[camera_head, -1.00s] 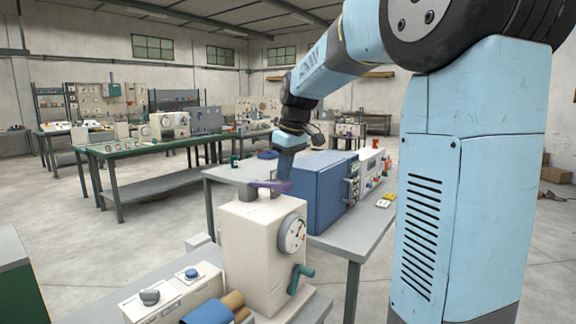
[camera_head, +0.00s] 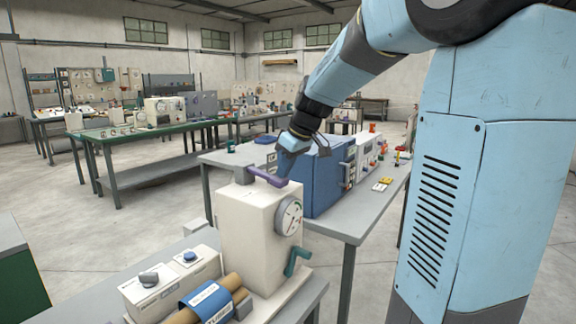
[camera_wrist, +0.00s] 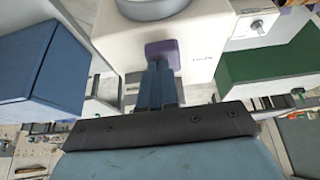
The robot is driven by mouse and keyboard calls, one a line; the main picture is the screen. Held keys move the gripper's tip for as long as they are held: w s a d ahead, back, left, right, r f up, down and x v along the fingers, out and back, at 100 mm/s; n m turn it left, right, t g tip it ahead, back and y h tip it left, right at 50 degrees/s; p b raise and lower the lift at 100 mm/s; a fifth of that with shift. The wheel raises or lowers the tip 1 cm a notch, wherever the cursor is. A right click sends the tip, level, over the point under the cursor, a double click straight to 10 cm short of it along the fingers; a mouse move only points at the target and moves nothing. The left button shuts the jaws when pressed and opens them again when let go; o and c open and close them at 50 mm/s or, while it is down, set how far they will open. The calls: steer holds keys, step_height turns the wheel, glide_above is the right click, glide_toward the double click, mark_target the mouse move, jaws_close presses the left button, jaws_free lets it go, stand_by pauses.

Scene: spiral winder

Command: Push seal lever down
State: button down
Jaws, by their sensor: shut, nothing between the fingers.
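The seal lever is a purple bar (camera_head: 268,177) on top of the cream spiral winder (camera_head: 247,222). It runs from a grey bracket (camera_head: 243,174) at the left toward my gripper (camera_head: 284,178). My gripper is shut and points down at the lever's right end. In the wrist view the shut fingers (camera_wrist: 160,68) lie over the purple lever end (camera_wrist: 161,50), with the cream housing behind. They look to be at or touching the lever; the exact contact is hidden.
The winder has a dial (camera_head: 289,216) and a teal crank (camera_head: 297,261) on its right side. A blue box (camera_head: 325,178) stands close behind on a grey table. A control box (camera_head: 160,290) and brown tubes with a blue wrap (camera_head: 208,300) sit in front.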

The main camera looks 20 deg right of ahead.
steer(key=shift+s+f, duration=0.15)
steer(key=shift+f, duration=0.2)
step_height(320, 180, up, 4)
steer(key=shift+d+r, duration=0.1)
steer(key=shift+r, duration=0.1)
steer(key=v, duration=1)
steer(key=shift+s+d, duration=0.25)
steer(key=shift+s, duration=0.05)
steer(key=s+a+f+m+h, duration=0.1)
steer(key=s+f+m, duration=0.2)
steer(key=s+f, duration=0.4)
steer(key=s+a+f+m+t+h, duration=0.1)
steer(key=s+f+m, duration=0.3)
steer(key=s, duration=1.1)
step_height(320, 180, down, 4)
steer(key=shift+s+a+r+h, duration=0.25)
steer(key=shift+a+h, duration=0.25)
steer(key=shift+a, duration=0.25)
